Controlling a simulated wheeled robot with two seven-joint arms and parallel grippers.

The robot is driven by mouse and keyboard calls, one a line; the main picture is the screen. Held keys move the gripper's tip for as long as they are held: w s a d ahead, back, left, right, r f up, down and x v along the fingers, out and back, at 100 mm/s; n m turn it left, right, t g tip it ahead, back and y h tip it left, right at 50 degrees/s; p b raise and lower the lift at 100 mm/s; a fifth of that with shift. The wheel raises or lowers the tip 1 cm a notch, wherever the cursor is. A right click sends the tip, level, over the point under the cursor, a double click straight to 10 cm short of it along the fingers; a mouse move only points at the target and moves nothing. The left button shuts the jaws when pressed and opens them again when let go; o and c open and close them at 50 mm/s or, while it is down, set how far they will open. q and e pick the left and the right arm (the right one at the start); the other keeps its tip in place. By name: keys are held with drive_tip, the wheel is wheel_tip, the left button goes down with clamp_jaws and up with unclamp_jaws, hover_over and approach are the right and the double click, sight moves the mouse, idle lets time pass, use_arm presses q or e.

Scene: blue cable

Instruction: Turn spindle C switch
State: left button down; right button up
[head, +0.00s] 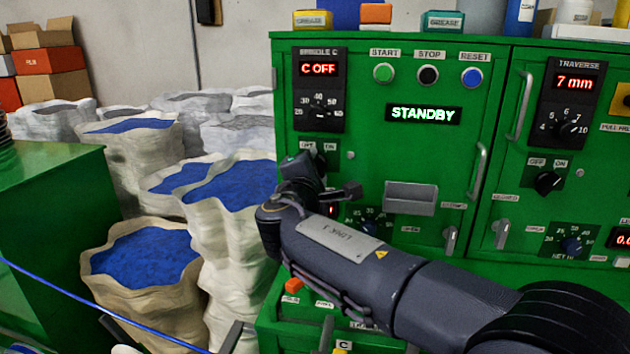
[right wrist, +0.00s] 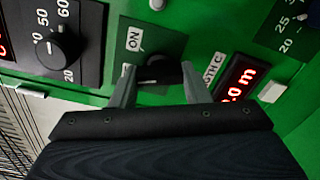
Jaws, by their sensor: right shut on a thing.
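The spindle C panel (head: 319,88) is on the green cabinet at the upper middle of the head view, with a red display (head: 319,69) reading C OFF. Below it, OFF and ON labels mark the switch, whose knob my right gripper (head: 312,168) hides in the head view. In the right wrist view the dark switch knob (right wrist: 160,72) sits beside the ON label, between the two fingers of my right gripper (right wrist: 160,82). The gripper is shut on the knob. The OFF label is hidden in the wrist view. My left gripper is not in view.
The green cabinet (head: 470,60) has START, STOP and RESET buttons, a STANDBY display (head: 423,114) and several handles. A traverse panel (head: 571,100) reads 7 mm. Sacks of blue granules (head: 140,255) stand at left. A blue cable (head: 95,306) crosses the lower left.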

drive_tip(key=shift+f+m+b, duration=0.15)
drive_tip(key=shift+m+b, duration=5.05)
drive_tip(key=shift+b, duration=0.95)
drive_tip(key=o, duration=1)
drive_tip(key=shift+s+a+b, duration=0.25)
drive_tip(key=shift+s+b, duration=0.05)
drive_tip(key=shift+s, duration=1)
drive_tip(key=shift+s+a+b, duration=0.25)
drive_tip(key=shift+s, duration=1)
drive_tip(key=shift+s+a+b, duration=0.25)
drive_tip(key=shift+s+b, duration=0.05)
drive_tip(key=shift+s, duration=1)
